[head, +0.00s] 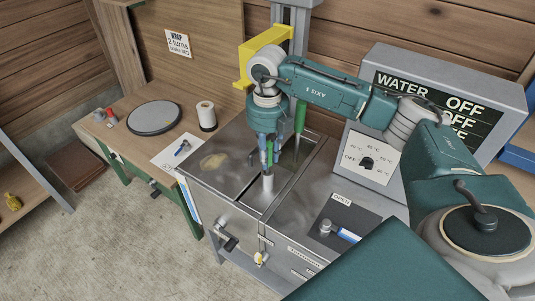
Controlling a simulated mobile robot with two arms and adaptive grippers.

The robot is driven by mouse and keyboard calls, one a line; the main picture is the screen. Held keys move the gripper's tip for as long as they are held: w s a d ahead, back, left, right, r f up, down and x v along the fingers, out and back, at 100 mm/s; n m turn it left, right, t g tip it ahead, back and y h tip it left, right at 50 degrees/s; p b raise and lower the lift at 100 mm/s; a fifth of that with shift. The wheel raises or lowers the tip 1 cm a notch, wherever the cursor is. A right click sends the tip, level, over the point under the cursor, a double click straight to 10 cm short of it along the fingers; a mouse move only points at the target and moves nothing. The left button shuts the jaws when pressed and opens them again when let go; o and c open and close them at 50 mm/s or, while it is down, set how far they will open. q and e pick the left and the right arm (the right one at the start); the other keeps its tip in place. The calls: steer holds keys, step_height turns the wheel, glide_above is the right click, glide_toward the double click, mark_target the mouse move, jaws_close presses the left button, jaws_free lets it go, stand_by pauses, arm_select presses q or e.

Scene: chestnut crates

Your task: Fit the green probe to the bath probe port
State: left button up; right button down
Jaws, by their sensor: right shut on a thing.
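My right gripper (267,163) points down over the open bath (236,185), from the arm that comes in from the right. It is shut on a slim green thing (270,153) that looks like the green probe, mostly hidden by the fingers. A pale grey upright cylinder (268,184) shows just below the fingertips; I cannot tell whether they touch or whether it is the probe port. A larger green tapered rod (300,118) hangs behind the gripper, its top hidden by my arm. My left gripper is out of view.
A control box (376,157) with a dial and a water sign (437,100) stand right of the bath. A yellow bracket (259,55) on a grey column is close behind my arm. A wooden bench (113,127) with a round grey plate (154,117) is at left.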

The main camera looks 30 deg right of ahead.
steer(key=shift+f+b, duration=1.2)
steer(key=shift+f, duration=0.55)
steer(key=c, duration=1.4)
jaws_free()
steer(key=shift+r, duration=0.1)
steer(key=shift+r, duration=0.2)
step_height(320, 180, up, 12)
steer(key=shift+f, duration=0.2)
steer(key=shift+f, duration=0.1)
